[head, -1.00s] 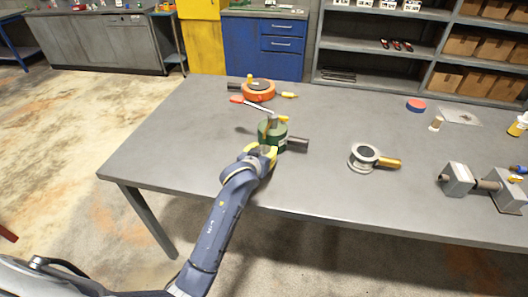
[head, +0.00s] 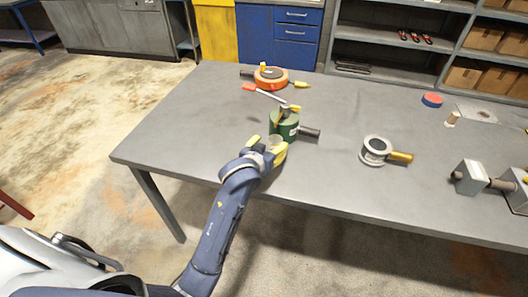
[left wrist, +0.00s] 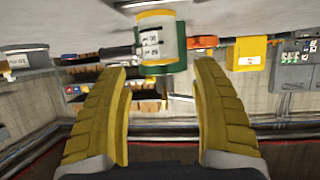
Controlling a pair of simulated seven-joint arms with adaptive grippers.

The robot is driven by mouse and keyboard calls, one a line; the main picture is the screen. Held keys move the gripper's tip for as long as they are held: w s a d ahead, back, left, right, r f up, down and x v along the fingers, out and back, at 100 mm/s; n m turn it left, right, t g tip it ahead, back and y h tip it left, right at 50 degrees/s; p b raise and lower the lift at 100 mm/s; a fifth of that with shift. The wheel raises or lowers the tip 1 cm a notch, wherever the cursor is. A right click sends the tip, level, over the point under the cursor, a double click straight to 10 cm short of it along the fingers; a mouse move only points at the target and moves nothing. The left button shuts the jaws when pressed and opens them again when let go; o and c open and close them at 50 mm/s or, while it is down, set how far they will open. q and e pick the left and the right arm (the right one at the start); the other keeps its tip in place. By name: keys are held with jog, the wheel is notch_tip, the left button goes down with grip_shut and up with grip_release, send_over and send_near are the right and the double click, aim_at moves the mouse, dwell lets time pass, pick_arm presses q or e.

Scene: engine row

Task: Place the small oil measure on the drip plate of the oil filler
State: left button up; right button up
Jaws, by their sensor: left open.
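The oil filler appears to be the green round unit (head: 284,124) with a silver lever and dark side stub, near the table's left front. A small pale cup, apparently the small oil measure (head: 275,141), is close in front of it. The measure also shows in the left wrist view (left wrist: 160,40), pale with dark marks and a yellow band, with green behind it. My left gripper (head: 267,148) is open, its yellow fingers on the near side of the measure. In the wrist view the measure lies beyond the fingertips. The drip plate is hidden, so I cannot tell whether the measure rests on it.
An orange round unit (head: 270,77) stands behind the filler. A silver ring-shaped unit with a yellow handle (head: 376,150) is to the right, and a grey block fixture (head: 470,177) farther right. The grey table (head: 220,110) is clear left of the filler.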

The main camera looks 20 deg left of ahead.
pick_arm(q)
jog(key=shift+v, duration=3)
